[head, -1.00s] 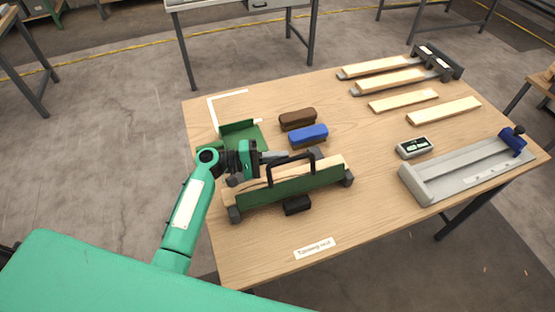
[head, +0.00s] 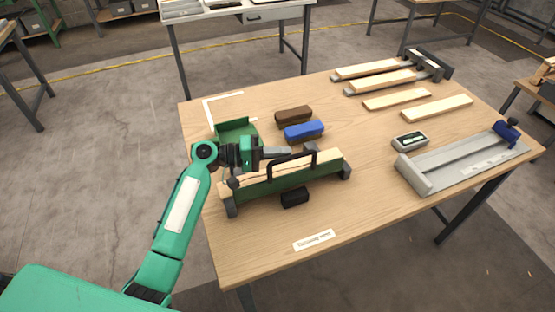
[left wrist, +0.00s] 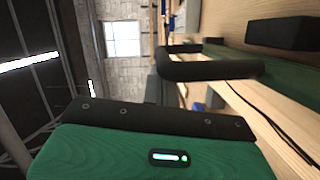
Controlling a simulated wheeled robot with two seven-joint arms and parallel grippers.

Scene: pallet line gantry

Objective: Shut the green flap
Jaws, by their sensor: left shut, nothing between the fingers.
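The green flap (head: 262,190) is a long green panel along the near side of a low holder with black feet, and pale wooden strips (head: 240,182) lie behind it. A black arched handle (head: 293,163) rises over the panel. In the left wrist view the handle (left wrist: 205,68) crosses the upper middle, with part of the green panel (left wrist: 275,68) and the strips beyond. My left gripper (head: 288,152) is shut and empty, just behind the handle at the holder's far side. I cannot tell whether it touches the handle. My right gripper is not in view.
A black block (head: 295,197) sits at the flap's near side. A brown block (head: 293,115), a blue block (head: 304,131) and a green tray (head: 236,126) stand behind the holder. A grey fixture (head: 460,165) and loose strips are at the right. The table's front is mostly clear.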

